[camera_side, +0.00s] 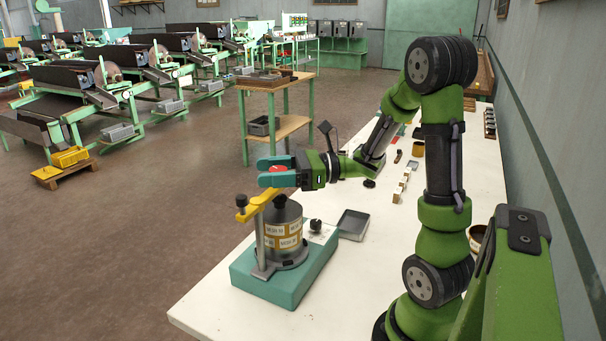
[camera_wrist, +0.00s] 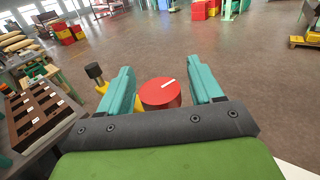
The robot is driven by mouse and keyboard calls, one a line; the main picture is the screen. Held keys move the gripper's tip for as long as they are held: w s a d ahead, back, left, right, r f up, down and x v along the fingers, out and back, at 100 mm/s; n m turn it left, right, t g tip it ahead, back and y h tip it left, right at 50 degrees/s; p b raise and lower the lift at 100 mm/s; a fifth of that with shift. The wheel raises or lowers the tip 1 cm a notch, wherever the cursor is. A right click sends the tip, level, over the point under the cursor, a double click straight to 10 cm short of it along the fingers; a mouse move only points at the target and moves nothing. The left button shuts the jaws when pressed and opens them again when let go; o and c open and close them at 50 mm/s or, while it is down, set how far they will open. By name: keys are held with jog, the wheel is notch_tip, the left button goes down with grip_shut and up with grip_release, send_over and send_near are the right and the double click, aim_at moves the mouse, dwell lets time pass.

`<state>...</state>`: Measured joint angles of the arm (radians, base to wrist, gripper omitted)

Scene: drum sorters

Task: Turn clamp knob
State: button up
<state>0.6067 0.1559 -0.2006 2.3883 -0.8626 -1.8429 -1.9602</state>
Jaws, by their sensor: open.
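The clamp knob is a red round knob with a white line on its top. It sits between the two teal fingers of my gripper (camera_wrist: 163,88) in the wrist view, where the knob (camera_wrist: 160,94) shows a small gap to the fingers. In the side view my gripper (camera_side: 277,172) is level, at the knob above the yellow clamp arm (camera_side: 258,205). The near finger hides most of the knob there. The clamp arm spans over a grey drum (camera_side: 284,228) with yellow labels, which stands on a teal base (camera_side: 285,283).
A small black knob (camera_side: 315,226) stands on the base's right side. A grey tray (camera_side: 353,224) lies on the white table (camera_side: 215,306) beside the base. Small blocks (camera_side: 401,187) lie further back. A wooden-topped stand (camera_side: 275,82) is behind.

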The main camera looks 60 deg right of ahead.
jog(key=shift+w, duration=0.1)
jog(key=c, duration=1)
jog(key=shift+o, duration=0.2)
